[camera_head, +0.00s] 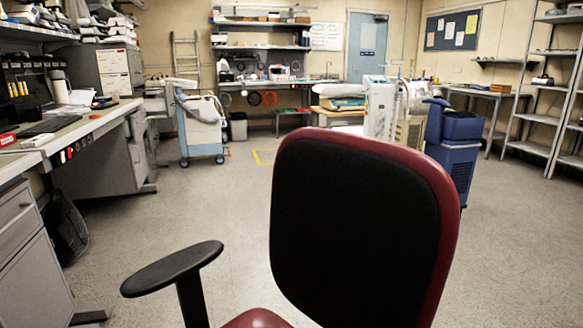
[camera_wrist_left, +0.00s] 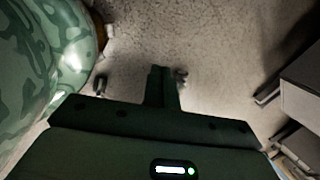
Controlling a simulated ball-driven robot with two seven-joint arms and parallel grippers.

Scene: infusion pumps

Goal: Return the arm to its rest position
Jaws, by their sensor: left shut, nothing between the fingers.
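My left gripper (camera_wrist_left: 163,88) shows in the left wrist view. Its dark fingers are together with nothing between them, and they point toward the bare grey floor (camera_wrist_left: 225,50). Neither of my grippers shows in the head view. My right gripper is in no view, so its state is hidden.
A red and black office chair (camera_head: 355,225) with an armrest (camera_head: 172,268) stands close in front. A blue bin-like unit (camera_head: 455,150) stands at the right. The floor is clear between chair and bench.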

